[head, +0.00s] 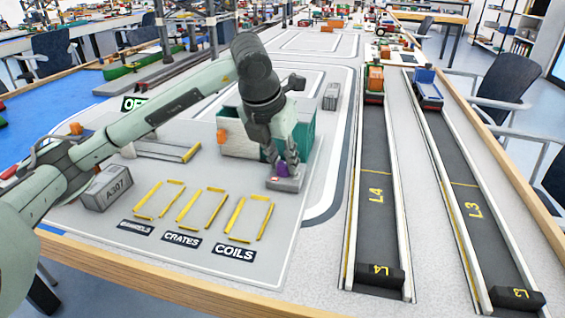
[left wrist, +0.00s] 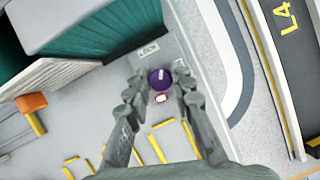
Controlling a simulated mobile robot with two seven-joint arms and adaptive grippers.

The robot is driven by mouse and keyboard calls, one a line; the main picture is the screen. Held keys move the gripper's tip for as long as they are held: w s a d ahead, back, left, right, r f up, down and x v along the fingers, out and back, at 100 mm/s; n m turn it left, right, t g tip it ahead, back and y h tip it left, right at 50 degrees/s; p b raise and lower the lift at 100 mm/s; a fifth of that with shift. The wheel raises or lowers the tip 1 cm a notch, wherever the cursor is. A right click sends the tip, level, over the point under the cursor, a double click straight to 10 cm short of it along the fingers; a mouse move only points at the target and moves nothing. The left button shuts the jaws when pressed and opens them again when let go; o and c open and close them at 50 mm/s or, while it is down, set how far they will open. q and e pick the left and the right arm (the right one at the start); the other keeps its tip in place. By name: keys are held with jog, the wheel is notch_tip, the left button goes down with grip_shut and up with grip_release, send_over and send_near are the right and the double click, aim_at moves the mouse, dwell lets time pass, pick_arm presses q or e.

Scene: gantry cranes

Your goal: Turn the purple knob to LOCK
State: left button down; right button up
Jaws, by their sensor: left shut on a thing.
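The purple knob (head: 284,170) sits on a grey base plate (head: 287,184) beside the teal container in the head view. In the left wrist view the round knob (left wrist: 160,79) has a white pointer mark aimed toward the upper side. A LOCK label (left wrist: 148,50) lies just above it, and a small red-and-white label (left wrist: 162,98) lies just below. My left gripper (head: 281,165) reaches down from above, shut on the knob, with a finger on either side of it in the left wrist view (left wrist: 159,86). My right gripper is not in view.
The teal container (head: 238,140) stands close to the left of the knob. Yellow frames (head: 200,208) marked with CRATES and COILS signs lie in front, with a grey A307 container (head: 106,188) at left. Dark lanes L4 (head: 377,205) and L3 (head: 472,208) run along the right.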

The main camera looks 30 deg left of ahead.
pick_arm(q)
jog(key=n+y, duration=0.1)
jog(key=n, duration=0.2)
jog(key=shift+d+n, duration=0.1)
jog(key=shift+n, duration=0.2)
jog(key=shift+n+g+y, duration=0.3)
jog(key=shift+n+y, duration=0.2)
jog(key=shift+n, duration=0.9)
jog(key=shift+y, duration=0.3)
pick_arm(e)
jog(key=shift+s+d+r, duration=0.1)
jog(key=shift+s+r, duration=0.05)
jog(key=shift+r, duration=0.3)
